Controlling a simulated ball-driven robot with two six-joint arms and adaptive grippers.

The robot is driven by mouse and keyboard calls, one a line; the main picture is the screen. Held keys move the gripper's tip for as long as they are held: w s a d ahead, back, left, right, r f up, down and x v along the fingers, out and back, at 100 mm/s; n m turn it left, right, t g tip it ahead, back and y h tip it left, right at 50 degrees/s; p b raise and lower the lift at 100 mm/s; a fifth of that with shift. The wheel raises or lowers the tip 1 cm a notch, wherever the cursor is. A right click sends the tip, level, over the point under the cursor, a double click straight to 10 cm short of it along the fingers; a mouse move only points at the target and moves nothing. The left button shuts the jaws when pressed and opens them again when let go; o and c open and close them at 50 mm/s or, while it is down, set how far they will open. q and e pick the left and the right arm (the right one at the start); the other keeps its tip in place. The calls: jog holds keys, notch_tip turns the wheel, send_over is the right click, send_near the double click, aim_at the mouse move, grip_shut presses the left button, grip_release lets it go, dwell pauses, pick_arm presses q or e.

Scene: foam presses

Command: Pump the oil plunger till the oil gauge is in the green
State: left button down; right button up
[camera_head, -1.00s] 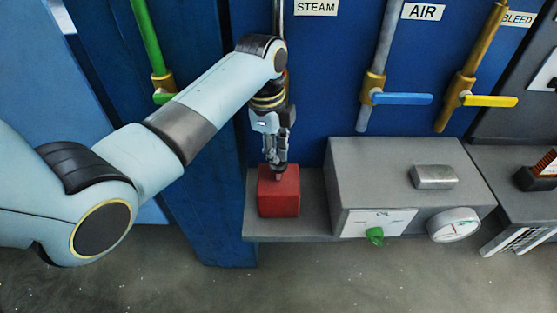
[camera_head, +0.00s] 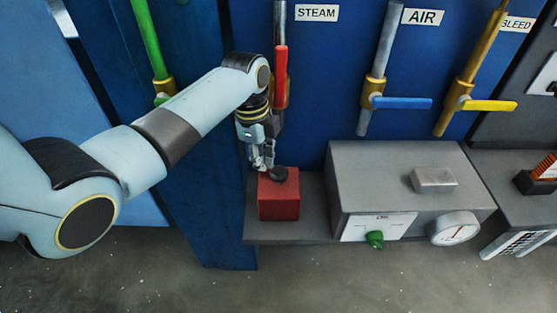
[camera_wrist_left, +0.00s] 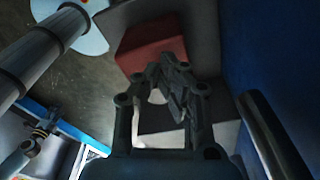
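The oil plunger is a red box (camera_head: 279,199) with a round black knob (camera_head: 279,174) on top, standing on a grey ledge. The red box also shows in the left wrist view (camera_wrist_left: 150,45), just beyond the fingertips; the knob cannot be made out there. My left gripper (camera_head: 264,166) points down beside the knob, at its left and over the rear left of the box. Its fingers come together at the tips with nothing seen between them. A round white gauge (camera_head: 454,229) sits on the grey cabinet front; its label and needle zone are too small to read.
The grey cabinet (camera_head: 372,180) stands right of the red box, with a green knob (camera_head: 375,239) on its front. A red STEAM handle (camera_head: 281,75) hangs close behind my left wrist. Blue (camera_head: 402,102) and yellow (camera_head: 490,105) valve levers are further right.

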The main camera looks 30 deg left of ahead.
aim_at(281, 171)
pick_arm(q)
jog(key=shift+d+f, duration=0.1)
jog(key=shift+d, duration=0.05)
jog(key=shift+d+f, duration=0.1)
jog(key=shift+d, duration=0.1)
jog(key=shift+w+d+f+b, duration=0.1)
jog(key=shift+d+f+b, duration=0.5)
jog(key=shift+d+b, duration=0.45)
jog(key=r, duration=0.1)
jog(key=r+p, duration=0.1)
jog(key=r, duration=0.1)
jog(key=d+r+p, duration=0.1)
jog(key=r, duration=0.1)
jog(key=shift+w+r, duration=0.25)
notch_tip(281, 171, up, 6)
jog(key=a, duration=0.1)
jog(key=s+f+n+g+b, duration=0.3)
jog(key=s+f+b, duration=0.7)
jog(key=s+f, duration=1.7)
jog(key=shift+a+f+y+b, duration=0.25)
jog(key=shift+a+y+b, duration=0.15)
